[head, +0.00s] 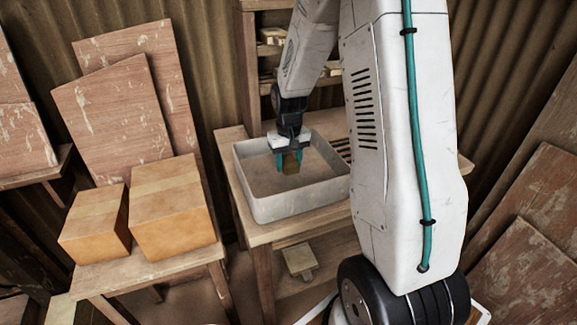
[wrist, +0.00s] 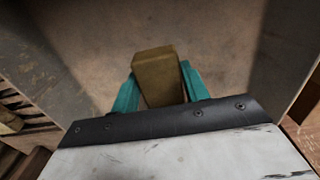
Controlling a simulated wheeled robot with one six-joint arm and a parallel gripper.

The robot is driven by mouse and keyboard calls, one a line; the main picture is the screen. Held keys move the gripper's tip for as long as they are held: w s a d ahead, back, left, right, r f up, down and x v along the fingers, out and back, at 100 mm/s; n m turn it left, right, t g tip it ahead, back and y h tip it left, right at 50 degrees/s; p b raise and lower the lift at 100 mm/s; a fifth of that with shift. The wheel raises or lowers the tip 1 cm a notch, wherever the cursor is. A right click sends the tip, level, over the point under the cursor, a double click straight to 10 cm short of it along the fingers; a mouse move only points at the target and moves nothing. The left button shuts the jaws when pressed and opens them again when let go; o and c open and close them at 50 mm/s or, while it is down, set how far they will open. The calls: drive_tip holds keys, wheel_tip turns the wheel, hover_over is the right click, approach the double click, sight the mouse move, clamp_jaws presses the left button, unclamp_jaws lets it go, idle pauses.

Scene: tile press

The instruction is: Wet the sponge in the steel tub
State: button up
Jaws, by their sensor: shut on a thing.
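The steel tub (head: 300,207) is a pale grey rectangular tub on a wooden bench, with a brownish surface inside. My gripper (head: 290,161) points down within the tub's outline in the head view. Its teal fingers are shut on the sponge (head: 291,164), a brownish-yellow block. In the wrist view the sponge (wrist: 158,78) sticks out between the teal fingertips, with the tub's brown inside (wrist: 225,45) behind it. I cannot tell whether the sponge touches the water or the tub floor.
Two cardboard boxes (head: 168,207) stand on a low table at left, with wooden boards (head: 112,121) leaning behind. A slatted rack (head: 341,147) lies right of the tub. A shelf (head: 247,70) stands behind the bench.

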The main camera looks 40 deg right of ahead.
sight(289, 161)
drive_tip(key=shift+r, duration=4.55)
drive_tip(key=shift+r, duration=0.1)
wheel_tip(289, 161, up, 4)
drive_tip(key=shift+f, duration=0.1)
